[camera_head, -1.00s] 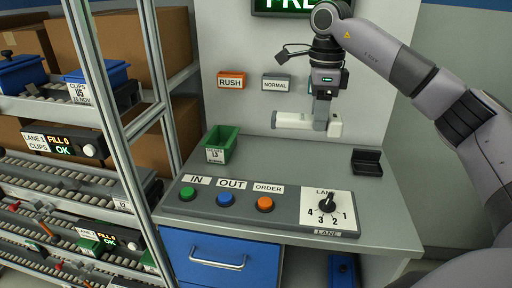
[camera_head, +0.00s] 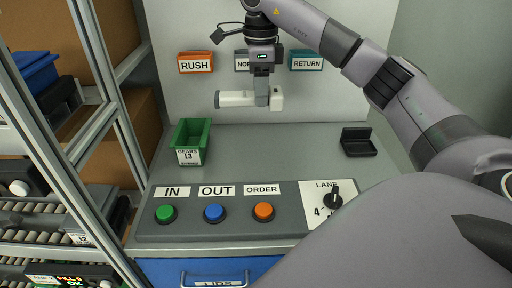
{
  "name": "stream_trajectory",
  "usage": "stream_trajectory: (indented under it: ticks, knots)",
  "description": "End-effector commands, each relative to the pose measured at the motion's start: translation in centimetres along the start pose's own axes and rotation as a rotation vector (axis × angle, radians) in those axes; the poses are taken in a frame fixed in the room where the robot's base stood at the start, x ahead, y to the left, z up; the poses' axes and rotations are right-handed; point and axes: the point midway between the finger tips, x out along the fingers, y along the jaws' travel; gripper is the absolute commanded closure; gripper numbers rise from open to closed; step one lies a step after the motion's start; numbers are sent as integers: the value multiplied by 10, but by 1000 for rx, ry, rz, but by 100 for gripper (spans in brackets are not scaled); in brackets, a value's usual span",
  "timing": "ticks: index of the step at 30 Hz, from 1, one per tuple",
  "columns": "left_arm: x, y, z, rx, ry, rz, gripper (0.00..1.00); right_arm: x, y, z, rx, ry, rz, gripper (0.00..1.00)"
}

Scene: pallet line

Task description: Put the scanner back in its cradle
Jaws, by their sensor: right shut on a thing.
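The scanner (camera_head: 236,99) is white with a grey end and lies roughly level in the air in front of the back panel. My right gripper (camera_head: 262,98) points down and is shut on it near its right end, covering part of it. The cradle (camera_head: 358,143) is a small black open holder on the right side of the grey bench top. The scanner is up and to the left of the cradle, clear of the bench. My left gripper is not in view.
A green bin (camera_head: 191,142) stands on the bench at the left. A button panel (camera_head: 238,230) with green, blue and orange buttons and a lane knob runs along the front. Shelving (camera_head: 100,145) rises at the left. The bench middle is clear. My arm hides the front right.

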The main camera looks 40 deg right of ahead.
Motion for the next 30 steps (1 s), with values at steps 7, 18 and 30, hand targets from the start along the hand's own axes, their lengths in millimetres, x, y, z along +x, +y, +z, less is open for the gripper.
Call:
stream_trajectory:
  ticks: [7, 18, 30]
  knots:
    - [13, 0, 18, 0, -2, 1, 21, 58, 0, 1, -1, 1, 3, 94]
    - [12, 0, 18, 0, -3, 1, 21, 110, -1, 1, 1, -1, -2, 94]
    - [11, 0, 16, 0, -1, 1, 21, 153, -1, 2, 0, -1, -2, 94]
